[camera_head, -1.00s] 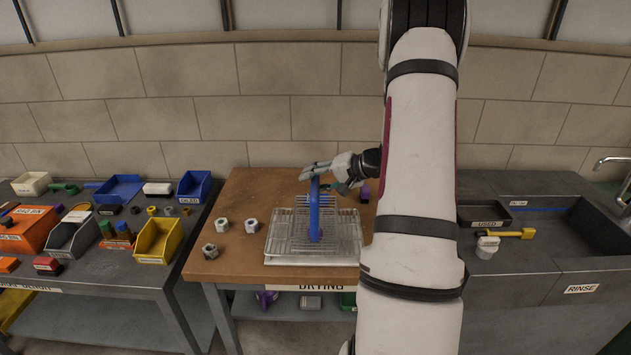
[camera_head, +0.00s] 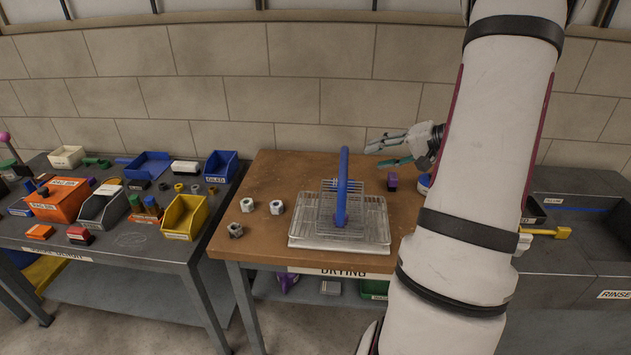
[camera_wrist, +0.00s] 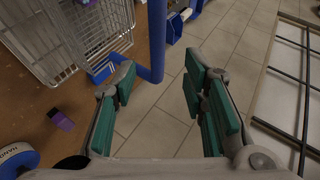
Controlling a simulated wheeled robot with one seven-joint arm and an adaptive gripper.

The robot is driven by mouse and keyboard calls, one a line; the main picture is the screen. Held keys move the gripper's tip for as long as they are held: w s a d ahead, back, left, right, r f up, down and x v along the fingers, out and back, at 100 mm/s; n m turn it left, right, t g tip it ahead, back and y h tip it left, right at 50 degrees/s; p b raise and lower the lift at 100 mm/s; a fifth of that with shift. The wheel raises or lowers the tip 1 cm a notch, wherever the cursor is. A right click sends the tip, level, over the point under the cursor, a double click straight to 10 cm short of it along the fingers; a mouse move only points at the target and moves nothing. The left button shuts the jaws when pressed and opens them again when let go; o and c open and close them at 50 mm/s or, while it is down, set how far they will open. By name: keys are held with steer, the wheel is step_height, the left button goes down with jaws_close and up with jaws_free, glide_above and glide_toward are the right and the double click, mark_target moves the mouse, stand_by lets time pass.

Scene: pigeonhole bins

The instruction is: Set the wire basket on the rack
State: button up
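The wire basket (camera_head: 329,205) with its tall blue handle (camera_head: 343,180) stands upright on the wire drying rack (camera_head: 375,222) on the wooden bench. The handle also shows in the wrist view (camera_wrist: 157,40), beyond my fingers, with the basket's wire side (camera_wrist: 75,35) to its left. My gripper (camera_head: 385,152) is to the right of the handle, apart from it. Its green-padded fingers are spread with nothing between them, as the wrist view (camera_wrist: 160,105) shows.
Several metal nuts (camera_head: 276,207) lie left of the rack. A purple block (camera_head: 392,182) stands behind it, near my arm. A table with bins (camera_head: 186,217) is at the left; a sink counter (camera_head: 570,255) is at the right.

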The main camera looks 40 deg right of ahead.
steer(key=w+a+r+n+g+y, duration=0.1)
steer(key=w+a+r+n+g, duration=0.2)
steer(key=a, duration=0.8)
steer(key=w+a+r+n+g+y, duration=0.15)
steer(key=a+r, duration=0.25)
steer(key=a, duration=0.7)
steer(key=s+a+r+n+h, duration=0.2)
steer(key=s+a+n, duration=0.2)
steer(key=s+a, duration=0.3)
steer(key=s+a+r+n+g+h, duration=0.1)
steer(key=s+a+r+n+h, duration=0.1)
steer(key=s+a, duration=0.5)
steer(key=shift+s+a+r+n+h, duration=0.35)
steer(key=shift+a+n+h, duration=0.4)
steer(key=shift+a, duration=1.3)
steer(key=shift+r, duration=0.1)
